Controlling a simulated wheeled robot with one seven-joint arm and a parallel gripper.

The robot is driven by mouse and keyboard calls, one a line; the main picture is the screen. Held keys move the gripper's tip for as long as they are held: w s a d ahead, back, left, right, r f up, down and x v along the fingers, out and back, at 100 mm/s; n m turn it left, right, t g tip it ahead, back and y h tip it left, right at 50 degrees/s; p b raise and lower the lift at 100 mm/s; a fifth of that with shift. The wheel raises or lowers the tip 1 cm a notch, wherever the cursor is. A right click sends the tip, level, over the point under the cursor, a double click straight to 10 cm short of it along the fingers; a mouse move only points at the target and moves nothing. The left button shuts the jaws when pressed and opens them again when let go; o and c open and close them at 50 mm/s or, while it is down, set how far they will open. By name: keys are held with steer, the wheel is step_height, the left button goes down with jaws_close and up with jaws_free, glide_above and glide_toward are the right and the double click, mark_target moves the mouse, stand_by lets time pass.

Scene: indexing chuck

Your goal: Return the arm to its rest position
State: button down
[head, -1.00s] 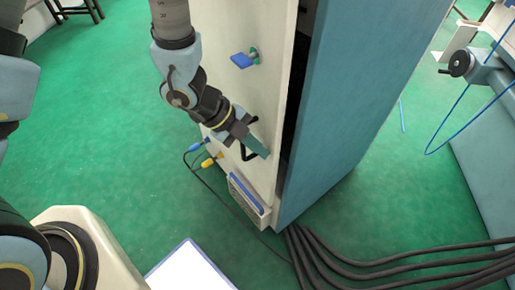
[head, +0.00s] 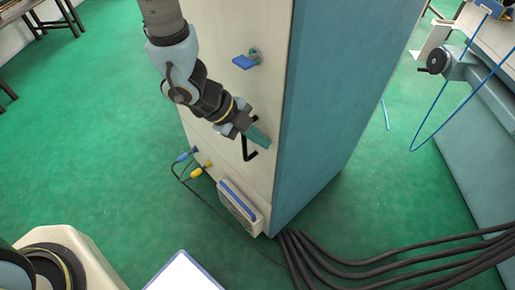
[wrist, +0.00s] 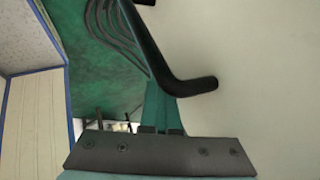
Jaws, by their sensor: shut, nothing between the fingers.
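My gripper (head: 263,140) is shut and empty at the cream front door (head: 225,95) of a tall cabinet, near the door's right edge. The black bent door handle (head: 249,153) is just beside and below the fingers in the head view. In the wrist view the green fingers (wrist: 160,108) are together, and the black handle (wrist: 160,60) crosses close to their tips. I cannot tell whether they touch it. My arm comes down from the top of the head view along the door.
A blue latch knob (head: 245,61) sticks out above my gripper. Blue and yellow plugs (head: 197,172) with cables are low on the left. Thick black cables (head: 370,262) cross the floor at the right. A machine with a handwheel (head: 437,61) stands right.

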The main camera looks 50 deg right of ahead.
steer(key=p+v, duration=0.1)
steer(key=v, duration=0.7)
steer(key=shift+w+a, duration=0.3)
steer(key=shift+a, duration=0.15)
steer(key=shift+r, duration=0.1)
steer(key=w+a+r+n+t, duration=0.25)
steer(key=w+a+n, duration=0.2)
steer(key=w, duration=0.45)
steer(key=w+a+r+n+t+y, duration=0.1)
steer(key=w+a+n+t, duration=0.25)
steer(key=w+n, duration=0.35)
steer(key=w+a+r+n+t, duration=0.25)
steer(key=w+a+n, duration=0.2)
steer(key=w, duration=0.55)
steer(key=s+a+r+n+y, duration=0.1)
steer(key=a+r+n+y, duration=0.1)
steer(key=a+n, duration=0.7)
steer(key=s+a+r+n+g+y, duration=0.1)
steer(key=a+r+n+y, duration=0.1)
steer(key=a+n, duration=0.8)
steer(key=a, duration=0.5)
steer(key=shift+p, duration=0.3)
